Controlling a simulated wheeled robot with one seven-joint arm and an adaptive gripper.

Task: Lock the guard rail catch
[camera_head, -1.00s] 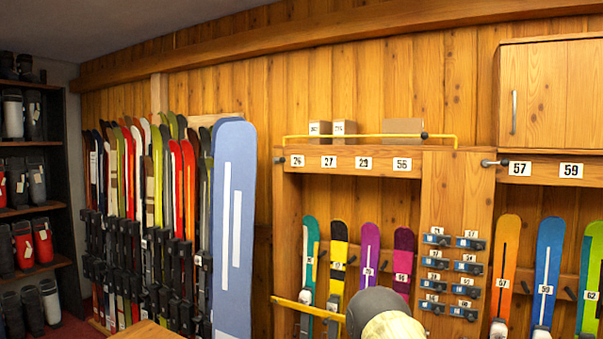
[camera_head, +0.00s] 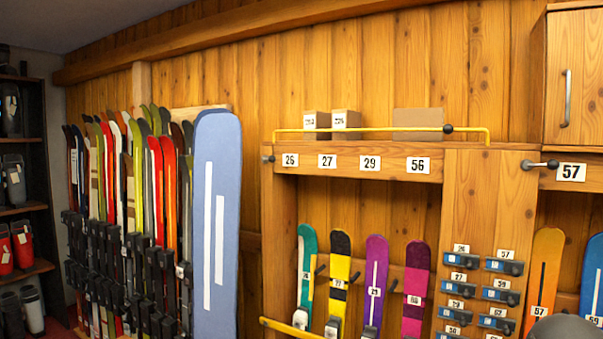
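A thin yellow rail (camera_head: 360,130) runs along the top of the ski rack, with a black ball knob (camera_head: 448,128) near its right end. A small metal catch with a dark tip (camera_head: 268,158) sits at the left end of the number board. A similar lever with a black knob (camera_head: 540,164) sits to the right, beside label 57. A lower yellow bar (camera_head: 285,327) crosses in front of the skis at the bottom edge, mostly cut off. I cannot tell which fitting is the guard rail catch or whether it is locked.
Skis (camera_head: 376,285) stand in the numbered bays. Small boxes (camera_head: 346,122) rest on the top shelf behind the rail. A large blue board (camera_head: 215,225) leans left of the rack. A wall cabinet (camera_head: 572,80) is at upper right. Boot shelves (camera_head: 22,205) stand at far left.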

